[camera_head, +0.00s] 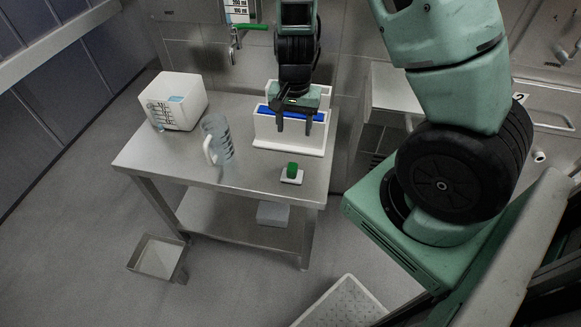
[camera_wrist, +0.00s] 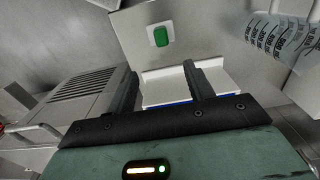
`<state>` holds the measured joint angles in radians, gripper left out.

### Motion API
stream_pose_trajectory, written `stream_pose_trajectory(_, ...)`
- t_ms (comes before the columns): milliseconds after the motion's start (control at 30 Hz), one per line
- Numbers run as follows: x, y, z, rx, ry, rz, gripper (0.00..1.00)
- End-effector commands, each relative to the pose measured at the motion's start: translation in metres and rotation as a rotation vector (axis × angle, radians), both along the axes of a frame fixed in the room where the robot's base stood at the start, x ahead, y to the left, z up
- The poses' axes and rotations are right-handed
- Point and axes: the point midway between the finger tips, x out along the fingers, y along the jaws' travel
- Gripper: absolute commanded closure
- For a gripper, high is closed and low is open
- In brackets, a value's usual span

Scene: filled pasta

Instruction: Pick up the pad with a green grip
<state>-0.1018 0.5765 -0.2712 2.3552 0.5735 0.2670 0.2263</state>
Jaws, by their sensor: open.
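The pad with a green grip (camera_head: 291,174) lies on the steel table, near its front right edge. It is a small white pad with a green block standing on it. In the wrist view the green grip (camera_wrist: 160,37) shows beyond the fingertips, near the top middle. My gripper (camera_head: 294,125) is open and empty, with its fingers pointing down in front of the white holder with a blue part. The wrist view shows both fingers (camera_wrist: 190,80) apart with nothing held between them. The gripper is behind and above the pad, not touching it.
On the steel table (camera_head: 250,188) stand a white box-shaped device (camera_head: 172,101), a clear measuring jug (camera_head: 216,140) and the white holder (camera_head: 290,143). The jug is left of the pad. Bare tabletop surrounds the pad. A grey tray (camera_head: 158,257) is below at the left.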

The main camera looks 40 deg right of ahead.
Motion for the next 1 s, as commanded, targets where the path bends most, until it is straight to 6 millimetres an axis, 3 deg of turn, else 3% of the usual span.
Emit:
stream_pose_trajectory(500, -0.001, 0.001, -0.101, 0.003, 0.004, 0.002, 0.47)
stream_pose_trajectory(833, -0.001, 0.002, -0.123, 0.004, 0.003, 0.005, 0.47)
stream_pose_trajectory(1000, 0.0, 0.004, -0.144, 0.004, 0.004, 0.003, 0.47)
